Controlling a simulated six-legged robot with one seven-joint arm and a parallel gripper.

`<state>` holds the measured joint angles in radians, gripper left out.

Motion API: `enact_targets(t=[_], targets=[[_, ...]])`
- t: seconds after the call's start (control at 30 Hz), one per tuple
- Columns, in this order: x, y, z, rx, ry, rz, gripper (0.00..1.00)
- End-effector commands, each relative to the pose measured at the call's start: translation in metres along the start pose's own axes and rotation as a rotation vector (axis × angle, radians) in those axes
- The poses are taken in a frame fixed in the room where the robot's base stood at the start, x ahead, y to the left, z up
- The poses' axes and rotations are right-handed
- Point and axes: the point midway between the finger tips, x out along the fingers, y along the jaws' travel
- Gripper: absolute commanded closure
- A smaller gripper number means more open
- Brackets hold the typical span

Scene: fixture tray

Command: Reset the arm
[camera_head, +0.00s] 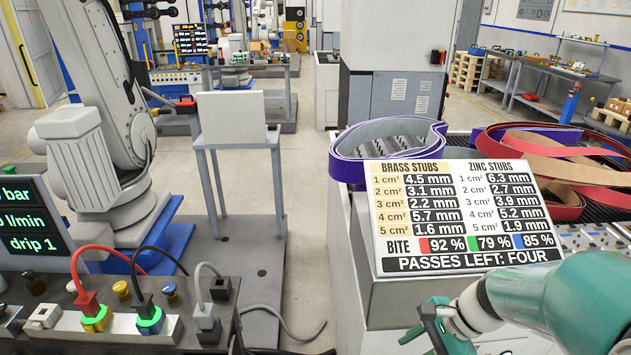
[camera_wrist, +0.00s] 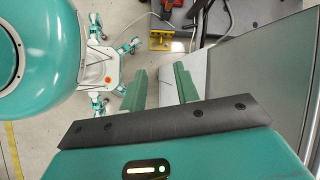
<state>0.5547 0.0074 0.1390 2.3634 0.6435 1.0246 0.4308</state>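My teal arm reaches in from the lower right of the head view. My gripper (camera_head: 424,318) is low in that view, below the front edge of the lettered board (camera_head: 466,218). In the wrist view the two green fingers of my gripper (camera_wrist: 158,78) stand well apart, with nothing held between them. Pale surface and floor show past the fingers. The fingers are small and partly cut off by the wrist in the head view.
A grey cabinet side (camera_wrist: 265,75) stands close right of the fingers in the wrist view. Purple belt loops (camera_head: 350,170) and red belts (camera_head: 600,195) lie behind the board. A panel with cable plugs (camera_head: 95,320) is at lower left. Open floor (camera_head: 300,260) lies between.

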Motion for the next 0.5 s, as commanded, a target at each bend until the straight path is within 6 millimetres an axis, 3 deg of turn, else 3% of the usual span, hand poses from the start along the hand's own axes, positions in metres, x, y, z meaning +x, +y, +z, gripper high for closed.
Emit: enact_targets(t=[0.1,0.5], targets=[[-0.017,0.002,0.026,-0.247,0.118,0.05,0.69],[-0.08,0.014,0.094,-1.017,0.496,0.18,0.69]])
